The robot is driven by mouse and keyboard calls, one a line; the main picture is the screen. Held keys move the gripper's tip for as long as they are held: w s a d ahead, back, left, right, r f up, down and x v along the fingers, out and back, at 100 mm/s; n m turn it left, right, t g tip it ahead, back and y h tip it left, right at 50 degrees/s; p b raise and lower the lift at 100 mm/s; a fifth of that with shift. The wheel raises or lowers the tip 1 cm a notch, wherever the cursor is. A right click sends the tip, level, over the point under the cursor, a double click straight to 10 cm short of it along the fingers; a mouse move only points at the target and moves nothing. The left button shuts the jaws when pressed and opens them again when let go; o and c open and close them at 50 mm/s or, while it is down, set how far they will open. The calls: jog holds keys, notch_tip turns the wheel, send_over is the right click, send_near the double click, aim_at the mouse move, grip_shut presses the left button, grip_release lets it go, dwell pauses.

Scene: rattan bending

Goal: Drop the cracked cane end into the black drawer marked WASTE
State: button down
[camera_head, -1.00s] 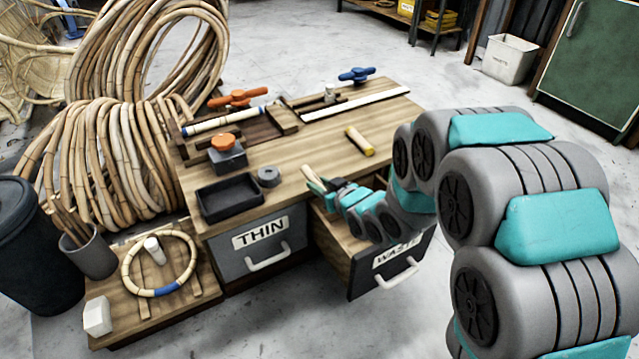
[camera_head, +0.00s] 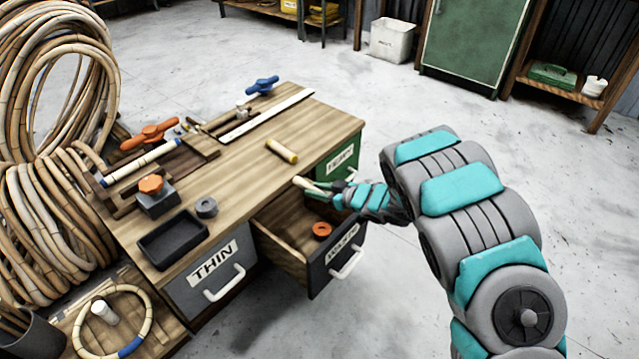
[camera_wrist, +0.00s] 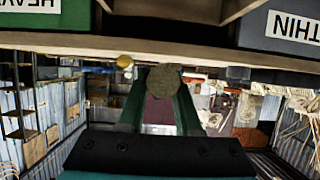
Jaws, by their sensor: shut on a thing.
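The cracked cane end (camera_head: 311,187) is a short pale piece. My gripper (camera_head: 338,192) is shut on it, and its tip points left toward the bench. In the wrist view the cane's round brown end (camera_wrist: 163,80) shows between my fingers (camera_wrist: 160,108). The black WASTE drawer (camera_head: 337,262) is pulled open below the bench top. An orange ring (camera_head: 321,230) lies inside it. My gripper appears above the drawer's right rear part in the head view; the exact height is hard to tell.
The THIN drawer (camera_head: 214,279) on the left and the green HEAVY drawer (camera_head: 338,168) on the right are shut. A yellow-ended cane piece (camera_head: 281,151) lies on the bench top (camera_head: 235,165). A black tray (camera_head: 172,240) and grey ring (camera_head: 206,207) stand near its front edge.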

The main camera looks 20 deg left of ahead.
notch_tip(320, 180, down, 6)
jog(key=b, duration=0.5)
jog(key=c, duration=0.5)
grip_release()
jog(key=v, duration=0.7)
jog(key=shift+s+d, duration=0.2)
jog(key=shift+d, duration=0.15)
jog(key=shift+w+r, duration=0.1)
